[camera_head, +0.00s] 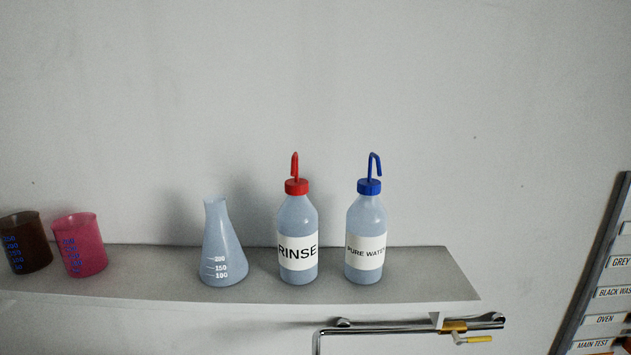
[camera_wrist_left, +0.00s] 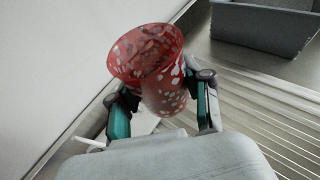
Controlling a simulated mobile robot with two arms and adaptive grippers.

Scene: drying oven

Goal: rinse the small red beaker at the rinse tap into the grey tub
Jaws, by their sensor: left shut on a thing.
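In the left wrist view my left gripper (camera_wrist_left: 165,110) is shut on a small red beaker (camera_wrist_left: 160,92). The beaker is see-through red with many pale spots, and its open mouth faces up and toward the left of the picture. The grey tub (camera_wrist_left: 262,25) is at the upper right of the wrist view, apart from the beaker. I cannot see a rinse tap in either view. Neither gripper shows in the head view.
In the head view a shelf (camera_head: 120,290) holds a dark brown beaker (camera_head: 27,245), a pink-red beaker (camera_head: 80,248), a conical flask (camera_head: 222,250), a RINSE bottle (camera_head: 297,225) and a PURE WATER bottle (camera_head: 366,220). A ribbed metal surface (camera_wrist_left: 255,110) lies under my left gripper.

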